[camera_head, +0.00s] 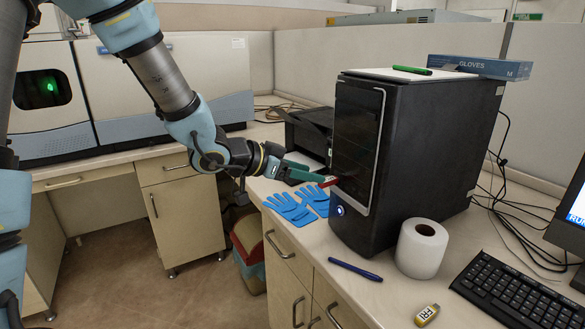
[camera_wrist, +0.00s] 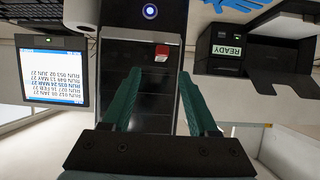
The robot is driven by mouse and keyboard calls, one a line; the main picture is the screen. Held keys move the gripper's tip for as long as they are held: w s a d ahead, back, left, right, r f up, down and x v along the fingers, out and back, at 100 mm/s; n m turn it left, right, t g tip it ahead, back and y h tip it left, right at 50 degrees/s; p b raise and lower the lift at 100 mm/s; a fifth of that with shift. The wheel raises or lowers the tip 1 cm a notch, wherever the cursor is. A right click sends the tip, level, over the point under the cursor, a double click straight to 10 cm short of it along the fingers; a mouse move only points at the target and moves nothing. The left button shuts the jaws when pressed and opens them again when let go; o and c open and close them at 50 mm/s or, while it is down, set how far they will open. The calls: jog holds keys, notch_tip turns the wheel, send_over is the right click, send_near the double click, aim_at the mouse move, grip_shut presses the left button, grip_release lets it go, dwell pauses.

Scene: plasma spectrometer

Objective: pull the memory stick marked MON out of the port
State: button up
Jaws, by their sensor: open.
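A red memory stick (camera_head: 328,182) juts from the front of the black computer tower (camera_head: 405,150). It also shows in the wrist view (camera_wrist: 162,51), below the lit power button; its marking is too small to read. My gripper (camera_head: 318,180) is at the tower's front with its green fingers pointing at the stick. In the wrist view my gripper (camera_wrist: 160,75) is open and empty, and the stick appears just beyond the tips, between their lines. Contact with the stick cannot be made out. A yellow stick (camera_head: 427,315) marked FRI lies on the desk at the front.
Blue gloves (camera_head: 297,206) lie on the desk below my gripper. A black printer (camera_head: 308,132) stands behind it. A paper roll (camera_head: 421,248), a blue pen (camera_head: 355,270) and a keyboard (camera_head: 520,293) are right of and before the tower. A screen (camera_wrist: 55,75) shows in the wrist view.

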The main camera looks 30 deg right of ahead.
aim_at(331, 178)
jog(key=p+x, duration=0.1)
jog(key=x, duration=0.5)
jog(key=shift+d+f, duration=0.2)
jog(key=shift+d, duration=0.05)
jog(key=shift+c, duration=0.3)
grip_shut()
jog(key=a+p, duration=0.1)
jog(key=a, duration=0.6)
jog(key=shift+w, duration=0.35)
dwell(1.3)
